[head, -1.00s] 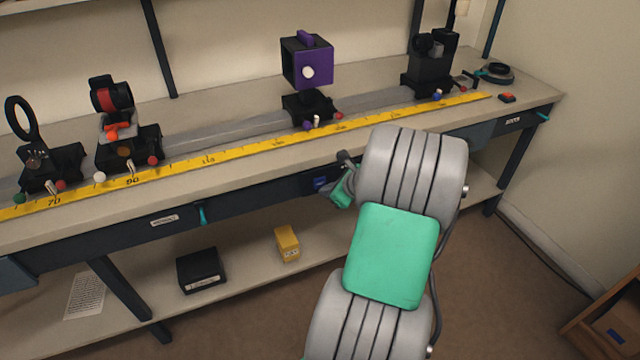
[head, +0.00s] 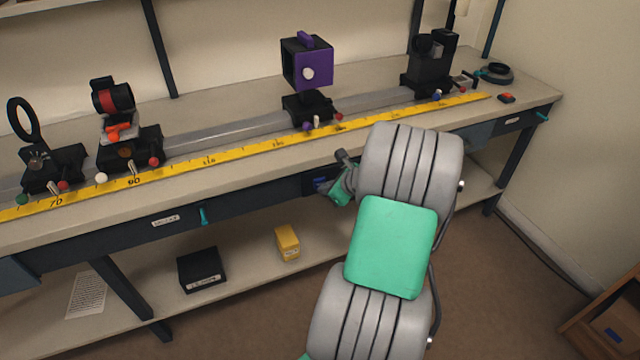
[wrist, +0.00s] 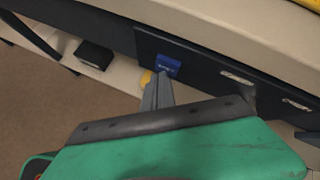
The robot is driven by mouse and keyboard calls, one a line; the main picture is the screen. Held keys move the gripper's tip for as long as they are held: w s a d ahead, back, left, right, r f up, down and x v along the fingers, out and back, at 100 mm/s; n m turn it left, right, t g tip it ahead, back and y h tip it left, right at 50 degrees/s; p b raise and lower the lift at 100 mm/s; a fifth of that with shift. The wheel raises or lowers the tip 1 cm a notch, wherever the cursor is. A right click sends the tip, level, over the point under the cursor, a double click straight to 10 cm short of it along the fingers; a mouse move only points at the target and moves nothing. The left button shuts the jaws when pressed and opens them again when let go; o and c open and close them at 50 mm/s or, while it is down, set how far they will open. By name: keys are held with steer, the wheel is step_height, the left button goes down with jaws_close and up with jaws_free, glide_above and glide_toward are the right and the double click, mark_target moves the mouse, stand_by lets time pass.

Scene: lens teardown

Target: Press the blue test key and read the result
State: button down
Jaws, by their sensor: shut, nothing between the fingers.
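The blue test key (head: 319,183) is on the dark front panel under the bench's front edge. In the wrist view the blue key (wrist: 168,66) carries small pale lettering too small to read. My gripper (wrist: 160,78) is shut and empty, its grey fingertips just below the key in that picture. I cannot tell whether they touch it. In the head view my gripper (head: 344,186) is partly hidden behind my arm, close to the right of the key. No readable result shows.
The dark panel (wrist: 205,75) has pale oval plates to the right of the key. An optical rail with mounts and a yellow scale (head: 230,150) runs along the bench top. A black box (head: 201,270) and yellow box (head: 287,243) sit on the lower shelf.

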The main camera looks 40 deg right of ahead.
steer(key=shift+w, duration=0.3)
stand_by(0.5)
steer(key=shift+s+a+p, duration=0.2)
steer(key=shift+s+p, duration=0.5)
steer(key=shift+s, duration=0.05)
steer(key=s+p, duration=0.1)
steer(key=s, duration=0.1)
steer(key=s+a+p, duration=0.1)
steer(key=s, duration=0.1)
steer(key=shift+s+a, duration=0.2)
steer(key=shift+s, duration=0.2)
stand_by(0.3)
